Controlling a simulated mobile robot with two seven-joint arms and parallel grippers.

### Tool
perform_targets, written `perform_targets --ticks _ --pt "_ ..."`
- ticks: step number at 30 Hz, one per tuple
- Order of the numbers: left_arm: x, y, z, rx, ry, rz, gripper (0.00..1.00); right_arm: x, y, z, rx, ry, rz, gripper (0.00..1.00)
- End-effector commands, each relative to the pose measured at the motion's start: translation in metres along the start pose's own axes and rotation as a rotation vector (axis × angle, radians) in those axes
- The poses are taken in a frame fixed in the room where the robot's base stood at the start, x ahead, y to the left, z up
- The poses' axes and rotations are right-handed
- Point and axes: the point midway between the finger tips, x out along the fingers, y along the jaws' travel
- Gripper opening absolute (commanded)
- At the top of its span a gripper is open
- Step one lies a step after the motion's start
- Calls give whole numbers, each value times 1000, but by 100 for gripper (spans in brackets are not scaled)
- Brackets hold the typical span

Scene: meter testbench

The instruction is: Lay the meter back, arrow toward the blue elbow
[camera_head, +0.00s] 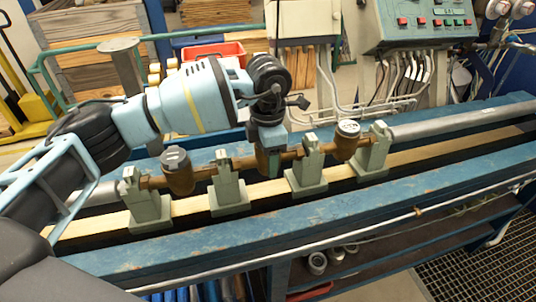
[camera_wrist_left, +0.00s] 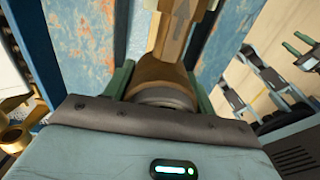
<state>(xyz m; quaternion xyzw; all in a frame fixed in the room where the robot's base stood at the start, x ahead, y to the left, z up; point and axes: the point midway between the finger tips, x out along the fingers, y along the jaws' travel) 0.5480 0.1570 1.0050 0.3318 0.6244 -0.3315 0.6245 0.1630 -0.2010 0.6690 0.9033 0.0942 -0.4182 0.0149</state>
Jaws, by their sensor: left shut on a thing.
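My left gripper (camera_head: 268,160) reaches in from the left and points down at the middle of the row on the bench. In the left wrist view its green fingers lie on both sides of a brass meter (camera_wrist_left: 160,75) with a dark grey ring, and it is shut on it. A grey arrow (camera_wrist_left: 182,12) shows on the brass body, pointing up in that picture. In the head view the gripper mostly hides this meter. It is in line with the brass pipes, between two grey-green supports; I cannot tell whether it rests on them. I cannot make out a blue elbow. My right gripper is not in view.
Another brass meter (camera_head: 178,172) stands to the left and one with a silver lid (camera_head: 347,145) to the right. Grey-green supports (camera_head: 229,190) flank them closely. The blue bench rail (camera_head: 300,215) runs along the front. A control box (camera_head: 420,25) and cables stand behind.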

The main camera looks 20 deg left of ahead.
Motion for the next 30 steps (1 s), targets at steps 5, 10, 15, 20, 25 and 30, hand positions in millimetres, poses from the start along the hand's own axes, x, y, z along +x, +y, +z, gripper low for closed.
perform_targets --ticks 5,10,15,20,25,30 --pt "0 0 0 0 -3 2 2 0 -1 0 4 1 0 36" --pt "2 0 0 0 -3 2 2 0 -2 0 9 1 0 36" --pt "3 0 0 0 -3 2 2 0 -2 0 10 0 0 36" --pt "3 0 0 0 -3 2 2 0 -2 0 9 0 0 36" --pt "3 0 0 0 -2 2 77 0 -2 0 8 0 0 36" --pt "4 0 0 0 -1 1 81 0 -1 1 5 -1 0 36"
